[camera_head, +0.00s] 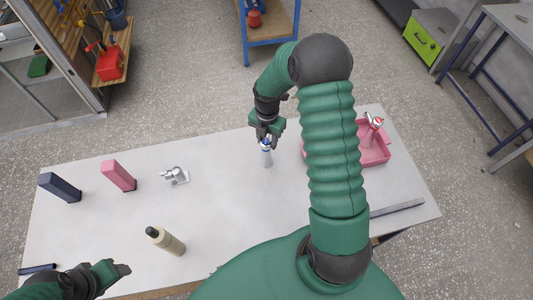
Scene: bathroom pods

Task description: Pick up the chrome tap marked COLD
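A chrome tap with a blue mark near its top (266,157) is at the middle of the table, roughly upright. The lettering is too small to read. My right gripper (266,138) is at the top of this tap, pointing down. Its fingers overlap the tap's top, and I cannot tell whether they are closed on it. A second chrome tap with a red mark (373,130) is in the pink tray (382,158) on the right, partly behind my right arm. My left gripper (112,272) is low over the table's front left; its finger gap is unclear.
A navy box (60,187), a pink box (118,175) and a chrome fitting (174,176) stand on the left of the table (220,215). A grey strip (397,209) lies at the right. The table's centre is clear.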

